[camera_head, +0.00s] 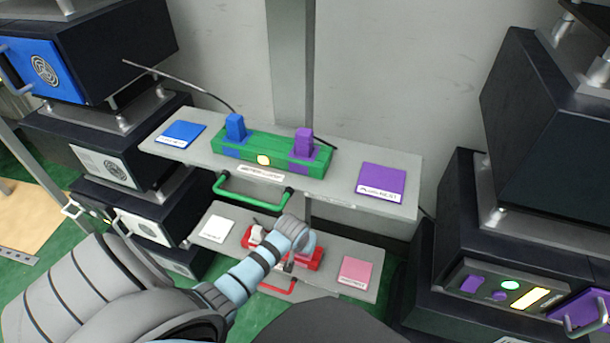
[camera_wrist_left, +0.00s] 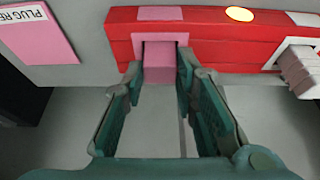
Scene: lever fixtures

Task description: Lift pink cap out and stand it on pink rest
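The pink cap (camera_wrist_left: 161,62) sits in a socket of the red block (camera_wrist_left: 222,42) in the left wrist view. In the head view my left wrist and hand largely hide the cap and cover the middle of the red block (camera_head: 316,259). My left gripper (camera_wrist_left: 170,78) is open, with one finger on each side of the cap's near end. I cannot tell whether either finger touches it. The pink rest (camera_head: 357,270) is a flat, empty pad at the right end of the lower shelf; it also shows in the left wrist view (camera_wrist_left: 38,38). My right gripper is not in view.
A white cap (camera_wrist_left: 300,70) sits in the red block's other socket. A white pad (camera_head: 217,228) lies on the lower shelf's left. Above, the upper shelf (camera_head: 345,192) carries a green block (camera_head: 268,155) with blue and purple caps. A green handle (camera_head: 250,197) hangs below it.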

